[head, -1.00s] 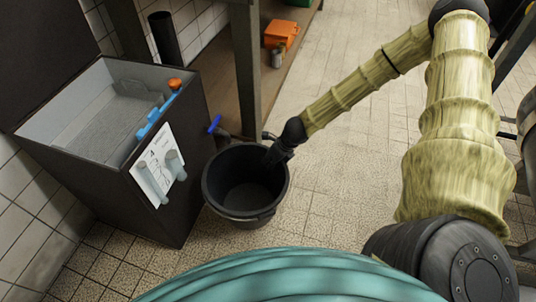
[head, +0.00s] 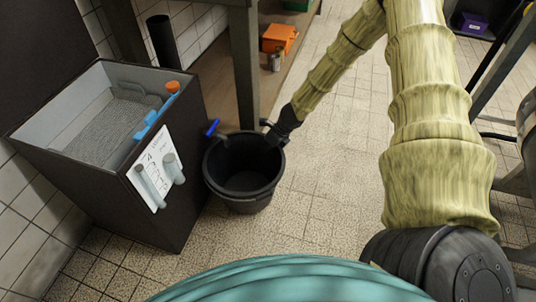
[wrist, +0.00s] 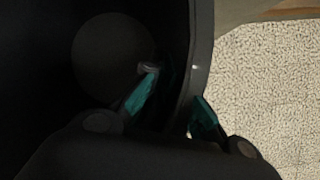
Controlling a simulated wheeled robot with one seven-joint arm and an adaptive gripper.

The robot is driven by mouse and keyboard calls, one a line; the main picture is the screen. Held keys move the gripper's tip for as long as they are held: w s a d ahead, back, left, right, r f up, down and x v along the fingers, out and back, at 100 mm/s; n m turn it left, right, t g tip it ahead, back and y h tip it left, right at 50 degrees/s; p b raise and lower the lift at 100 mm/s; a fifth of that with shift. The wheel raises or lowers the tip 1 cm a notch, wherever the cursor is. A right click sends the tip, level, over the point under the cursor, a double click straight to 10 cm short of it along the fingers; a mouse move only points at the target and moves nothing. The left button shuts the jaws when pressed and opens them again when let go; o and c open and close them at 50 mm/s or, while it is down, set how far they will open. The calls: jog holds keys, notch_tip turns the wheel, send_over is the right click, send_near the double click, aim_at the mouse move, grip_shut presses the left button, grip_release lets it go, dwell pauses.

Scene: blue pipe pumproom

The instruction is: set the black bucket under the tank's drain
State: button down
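The black bucket (head: 245,195) stands upright beside the dark tank (head: 165,215), close to its right side. The tank's drain, with a blue handle (head: 213,127), shows at the bucket's far left rim; its outlet is over or right at the bucket's mouth. I cannot tell whether the bucket's base touches the floor. My gripper (head: 277,135) is at the bucket's far right rim.
A wooden shelf with an orange box (head: 279,39) and a small can (head: 275,62) lies behind the bucket. A dark post (head: 244,65) stands just behind it. A black cylinder (head: 164,42) is behind the tank. Tiled floor (head: 335,185) is clear to the right.

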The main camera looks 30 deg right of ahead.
notch_tip(320, 180, down, 3)
jog(key=b, duration=0.2)
jog(key=shift+f+b, duration=0.2)
jog(key=shift+b, duration=0.15)
jog(key=c, duration=1.6)
grip_release()
jog(key=shift+f, duration=0.1)
jog(key=shift+c, duration=0.2)
jog(key=p+v, duration=0.7)
jog(key=v, duration=0.5)
